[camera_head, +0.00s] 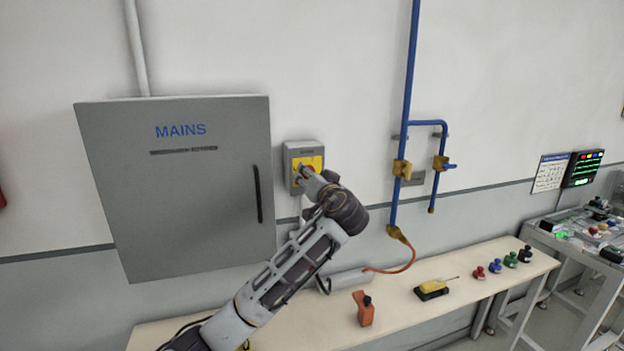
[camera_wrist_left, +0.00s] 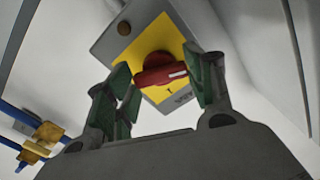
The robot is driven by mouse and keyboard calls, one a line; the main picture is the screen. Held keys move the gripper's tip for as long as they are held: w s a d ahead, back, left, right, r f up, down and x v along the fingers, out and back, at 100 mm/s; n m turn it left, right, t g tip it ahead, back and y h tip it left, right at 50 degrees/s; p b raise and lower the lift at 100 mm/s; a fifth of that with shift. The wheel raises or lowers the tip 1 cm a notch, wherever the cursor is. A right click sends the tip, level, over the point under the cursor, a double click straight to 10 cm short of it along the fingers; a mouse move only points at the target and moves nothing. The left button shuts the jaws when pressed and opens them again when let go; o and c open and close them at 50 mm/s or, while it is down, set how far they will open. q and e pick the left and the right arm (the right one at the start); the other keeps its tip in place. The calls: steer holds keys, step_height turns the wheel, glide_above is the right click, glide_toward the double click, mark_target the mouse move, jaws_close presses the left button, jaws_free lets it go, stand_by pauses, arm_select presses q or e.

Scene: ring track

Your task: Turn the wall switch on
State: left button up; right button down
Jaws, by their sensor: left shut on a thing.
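The wall switch (camera_head: 291,154) is a grey box with a yellow plate, mounted on the wall just right of the MAINS cabinet. My left arm reaches up to it from below, and its gripper (camera_head: 304,173) is at the plate, mostly hidden behind my own wrist in the head view. In the left wrist view the red knob (camera_wrist_left: 160,72) with a white mark sits on the yellow plate (camera_wrist_left: 178,32). The green-padded fingers of my left gripper (camera_wrist_left: 165,82) are on either side of the knob, shut on it. My right gripper is not in view.
The grey MAINS cabinet (camera_head: 190,220) stands left of the switch. Blue pipes (camera_head: 406,90) with yellow fittings run down the wall to the right. A bench (camera_head: 460,308) below holds an orange object (camera_head: 363,308), a yellow tool (camera_head: 433,287) and several coloured knobs.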

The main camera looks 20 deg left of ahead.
arm_select(q)
steer(key=shift+m+p, duration=3.45)
steer(key=shift+m, duration=3.15)
steer(key=o, duration=1)
steer(key=shift+d, duration=0.1)
steer(key=shift+c, duration=0.2)
steer(key=shift+o, duration=0.2)
